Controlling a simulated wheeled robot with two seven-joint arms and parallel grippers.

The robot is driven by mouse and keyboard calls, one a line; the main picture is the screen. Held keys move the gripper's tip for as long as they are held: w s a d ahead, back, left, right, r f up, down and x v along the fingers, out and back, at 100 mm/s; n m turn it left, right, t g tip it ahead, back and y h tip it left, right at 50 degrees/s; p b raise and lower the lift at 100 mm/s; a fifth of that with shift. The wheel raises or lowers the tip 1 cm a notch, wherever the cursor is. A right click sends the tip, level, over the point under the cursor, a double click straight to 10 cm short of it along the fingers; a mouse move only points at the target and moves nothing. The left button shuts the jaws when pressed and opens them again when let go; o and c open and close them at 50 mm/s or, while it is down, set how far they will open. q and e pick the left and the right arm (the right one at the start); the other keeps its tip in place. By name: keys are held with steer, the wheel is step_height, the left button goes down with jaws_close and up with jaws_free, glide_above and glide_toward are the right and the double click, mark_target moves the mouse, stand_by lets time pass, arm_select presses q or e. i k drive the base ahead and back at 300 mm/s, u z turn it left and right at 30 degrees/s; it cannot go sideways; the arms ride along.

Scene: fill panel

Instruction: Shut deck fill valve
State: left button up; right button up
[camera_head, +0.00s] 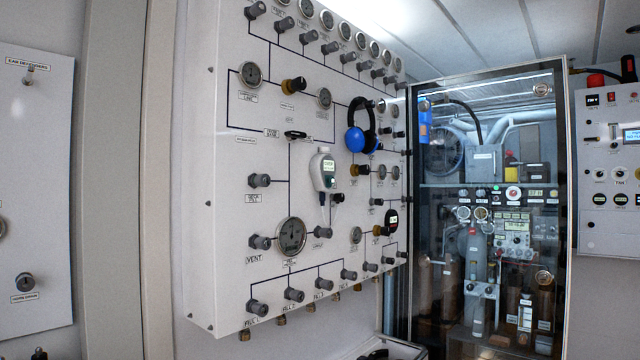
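A white fill panel (225,200) with black piping lines, gauges and valve knobs fills the middle of the head view. A grey knob (260,181) at its left side has a small label below it that I cannot read surely. Below it is another grey knob (260,242) labelled VENT, beside a large round gauge (291,237). A bottom row of grey knobs starts with a knob (257,307) labelled as a fill valve. I cannot tell for sure which knob is the deck fill valve, or whether it is open. Neither gripper is in view.
Blue ear defenders (357,138) and a handheld meter (322,171) hang on the panel's front. A glass-doored cabinet (490,86) stands to the right. A white board (40,150) labelled for ear defenders is at the left. A dark open case (385,350) shows at the bottom.

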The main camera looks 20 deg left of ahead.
mark_target(263, 180)
steer(key=u, duration=0.45)
steer(key=i, duration=0.95)
steer(key=u, duration=0.75)
